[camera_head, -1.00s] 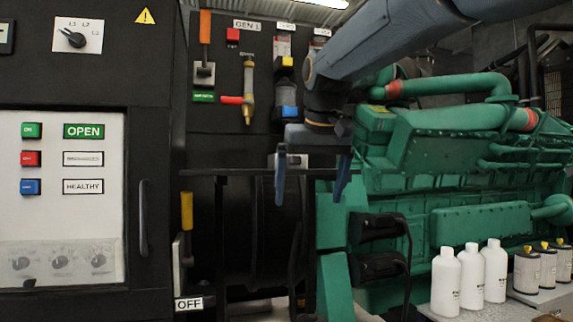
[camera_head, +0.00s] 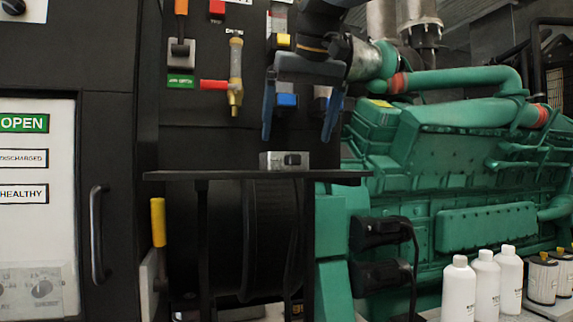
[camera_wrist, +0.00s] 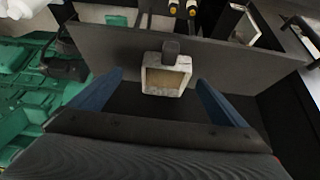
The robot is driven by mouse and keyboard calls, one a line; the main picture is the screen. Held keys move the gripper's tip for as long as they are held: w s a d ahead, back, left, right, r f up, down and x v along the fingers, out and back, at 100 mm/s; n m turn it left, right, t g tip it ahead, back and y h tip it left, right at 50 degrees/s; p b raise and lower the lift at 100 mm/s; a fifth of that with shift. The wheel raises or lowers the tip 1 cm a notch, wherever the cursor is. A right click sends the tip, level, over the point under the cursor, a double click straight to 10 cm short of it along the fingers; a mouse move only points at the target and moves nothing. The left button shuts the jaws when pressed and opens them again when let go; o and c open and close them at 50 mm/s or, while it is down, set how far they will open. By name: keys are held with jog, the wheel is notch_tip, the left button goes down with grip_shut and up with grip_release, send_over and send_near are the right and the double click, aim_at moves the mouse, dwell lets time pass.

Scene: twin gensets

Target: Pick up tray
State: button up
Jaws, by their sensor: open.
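The tray (camera_head: 285,161) is a small grey box with a dark latch-like part on its face. It rests on a narrow black shelf (camera_head: 190,176). The wrist view shows the tray (camera_wrist: 151,84) from above, with a pale rim, a brownish inside and a dark block at its far side. My gripper (camera_head: 297,137) is open and empty, its two blue fingers pointing down above the tray in the head view. In the wrist view the fingers reach forward on either side of the tray, apart from it.
A black panel with levers, a brass valve (camera_head: 236,75) and coloured buttons stands close behind the gripper. A green engine (camera_head: 450,150) fills the right. White bottles (camera_head: 486,285) stand at lower right. A yellow-handled lever (camera_head: 158,222) is left below the shelf.

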aim_at(285, 162)
jog(key=w+f, duration=0.1)
jog(key=w+a+f+p, duration=0.1)
jog(key=f, duration=0.1)
jog(key=w+a+f+p, duration=0.1)
jog(key=shift+w+a+f, duration=0.2)
jog(key=shift+w+f, duration=0.05)
jog(key=shift+f, duration=0.05)
jog(key=shift+w+f+p, duration=0.2)
jog(key=shift+f+p, duration=0.1)
jog(key=c, duration=1.3)
jog(key=shift+c, duration=0.2)
jog(key=shift+r, duration=0.15)
